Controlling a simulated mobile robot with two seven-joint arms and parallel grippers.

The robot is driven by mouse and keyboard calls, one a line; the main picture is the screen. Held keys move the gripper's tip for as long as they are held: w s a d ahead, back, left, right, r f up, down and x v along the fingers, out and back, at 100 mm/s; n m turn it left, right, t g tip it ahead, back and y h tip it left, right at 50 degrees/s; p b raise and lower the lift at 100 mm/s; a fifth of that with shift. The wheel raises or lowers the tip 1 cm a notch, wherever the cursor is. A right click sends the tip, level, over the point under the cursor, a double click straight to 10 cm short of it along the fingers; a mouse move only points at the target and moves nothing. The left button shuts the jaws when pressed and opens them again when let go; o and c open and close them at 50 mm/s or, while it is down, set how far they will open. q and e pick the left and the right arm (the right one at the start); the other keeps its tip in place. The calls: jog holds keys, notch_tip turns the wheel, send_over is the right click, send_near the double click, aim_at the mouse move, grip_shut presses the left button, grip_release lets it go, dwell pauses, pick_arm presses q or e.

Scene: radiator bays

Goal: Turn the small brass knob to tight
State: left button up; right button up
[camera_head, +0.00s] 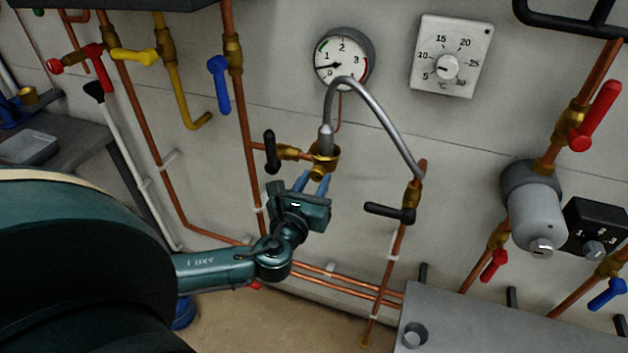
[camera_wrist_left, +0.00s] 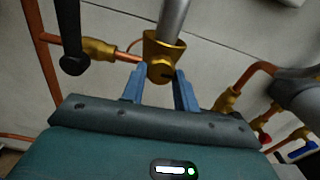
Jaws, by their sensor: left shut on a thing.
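The small brass knob (camera_head: 317,172) sits under the brass fitting (camera_head: 328,157) at the lower left end of the grey curved hose. It also shows in the left wrist view as a round brass piece (camera_wrist_left: 160,71) with a dark slot. My left gripper (camera_head: 312,183) reaches up from below, its two blue fingers on either side of the knob. In the left wrist view my left gripper (camera_wrist_left: 159,77) is shut on the knob. The fingertips partly cover the knob's sides. My right gripper is not in view.
The hose (camera_head: 377,100) arches to a black-handled valve (camera_head: 390,212) at right. Another black lever (camera_head: 270,150) hangs close left of the knob. A pressure gauge (camera_head: 343,58) and a thermostat (camera_head: 450,57) are on the wall above. A grey box (camera_head: 470,320) stands lower right.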

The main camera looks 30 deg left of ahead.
pick_arm(q)
jog(key=shift+m, duration=0.4)
jog(key=o, duration=1)
jog(key=shift+c, duration=0.2)
jog(key=b+v, duration=0.2)
jog(key=v, duration=1.1)
